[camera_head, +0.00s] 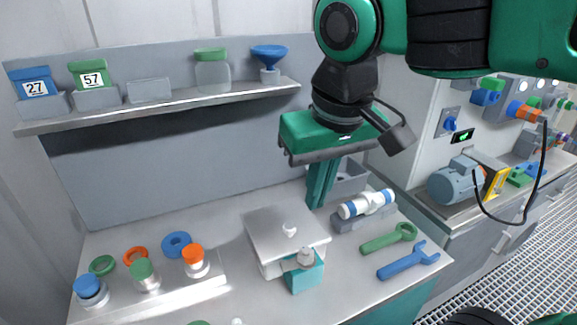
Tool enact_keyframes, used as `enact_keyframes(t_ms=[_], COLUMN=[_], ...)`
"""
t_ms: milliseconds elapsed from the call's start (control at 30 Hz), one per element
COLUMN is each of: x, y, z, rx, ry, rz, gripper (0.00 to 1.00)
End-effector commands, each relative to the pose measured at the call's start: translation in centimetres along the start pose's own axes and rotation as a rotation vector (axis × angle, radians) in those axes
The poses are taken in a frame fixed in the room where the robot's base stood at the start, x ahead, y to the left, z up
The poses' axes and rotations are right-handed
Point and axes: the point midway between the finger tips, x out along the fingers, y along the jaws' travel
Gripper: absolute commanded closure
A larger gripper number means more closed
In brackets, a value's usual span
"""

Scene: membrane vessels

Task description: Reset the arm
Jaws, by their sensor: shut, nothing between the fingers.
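My gripper (319,184) hangs from my green and black arm in the upper middle of the head view. Its two green fingers point down and are shut with nothing between them. The fingertips are above the bench, behind the grey square block (268,226) and left of the white and blue cylinder (366,203). From this single view I cannot tell their exact height, but they look apart from both.
A shelf (180,105) with bins 27 and 57 runs behind. Capped vessels and rings stand at the left on a pale tray (172,296). A green wrench (389,238) and a blue wrench (408,260) lie at the right. A motor (455,184) stands farther right.

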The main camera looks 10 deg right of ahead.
Motion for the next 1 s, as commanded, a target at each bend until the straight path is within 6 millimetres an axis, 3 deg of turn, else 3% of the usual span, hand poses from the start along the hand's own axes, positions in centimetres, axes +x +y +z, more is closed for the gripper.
enact_keyframes(t_ms=[133,233,400,500,600,700,1000], x=[2.1,4.1,7.4,8.7,9.6,10.1,10.3], y=[5.6,11.3,19.8,22.9,24.5,25.1,25.4], z=[0.3,1.9,7.4,11.0,13.9,15.5,16.0], rx=[0.129,0.264,0.498,0.607,0.683,0.724,0.737], ry=[-0.034,-0.072,-0.144,-0.180,-0.208,-0.222,-0.227], rz=[0.025,0.047,0.073,0.077,0.077,0.077,0.077], gripper=[1.00,1.00,1.00,1.00,1.00,1.00,1.00])
